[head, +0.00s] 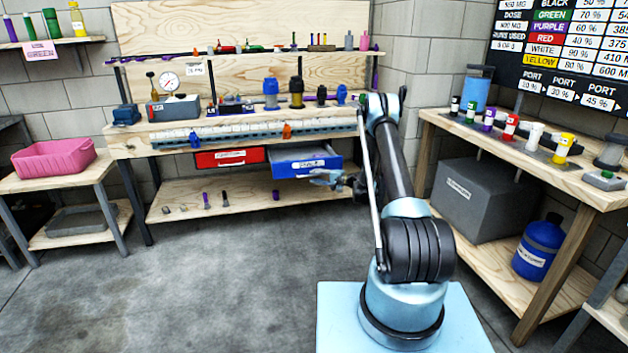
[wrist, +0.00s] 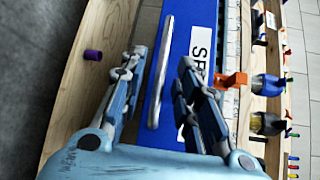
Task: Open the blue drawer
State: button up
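The blue drawer (head: 300,167) sits under the back workbench, to the right of the red drawer. Its front stands out past the red drawer's front, so it looks partly pulled out. In the wrist view the blue drawer front (wrist: 200,22) has a white label and a long silver handle (wrist: 160,70). My gripper (head: 322,178) is just in front of the blue drawer, low and at its right side. In the wrist view my gripper (wrist: 157,75) has its fingers spread, one on each side of the handle in the picture. I cannot tell whether either finger touches it.
The red drawer (head: 230,158) looks closed. The workbench (head: 130,145) above carries bottles, a gauge and an orange clip (head: 287,131). A lower shelf (head: 240,195) holds small items, including a purple cap (wrist: 93,55). The grey floor (head: 190,280) in front is clear.

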jog(key=v, duration=1)
jog(key=shift+s, duration=0.1)
